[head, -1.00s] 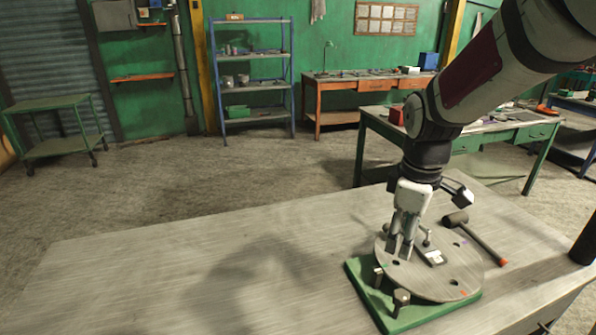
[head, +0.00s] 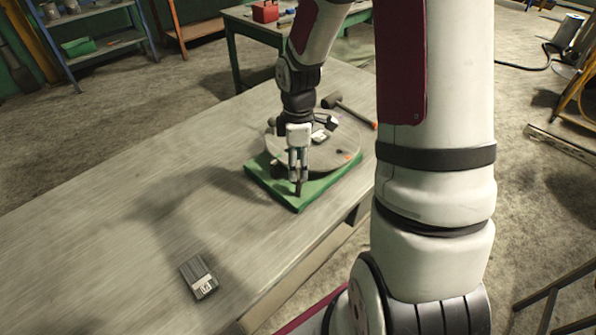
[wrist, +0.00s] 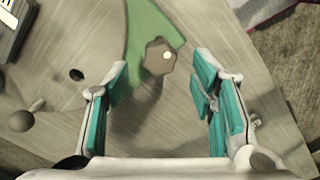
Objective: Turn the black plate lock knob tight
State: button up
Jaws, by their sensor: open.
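The round grey plate (head: 345,150) lies on a green base (head: 262,178) at the table's front edge. My gripper (head: 298,190) points down over that corner in the head view and largely hides the knob there. In the wrist view my gripper (wrist: 163,75) is open, with the knob between its teal-padded fingers and a gap on each side. I cannot tell whether the fingertips are down to its height.
A ball-ended lever (wrist: 22,120) and a small boxy part (wrist: 10,25) are on the plate. A mallet (head: 345,109) lies behind it. A dark box with a white label (head: 199,277) lies on the table's near part. The table's left is clear.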

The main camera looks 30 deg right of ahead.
aim_at(298, 174)
jog(key=shift+f, duration=1.9)
jog(key=shift+c, duration=0.5)
jog(key=c, duration=1)
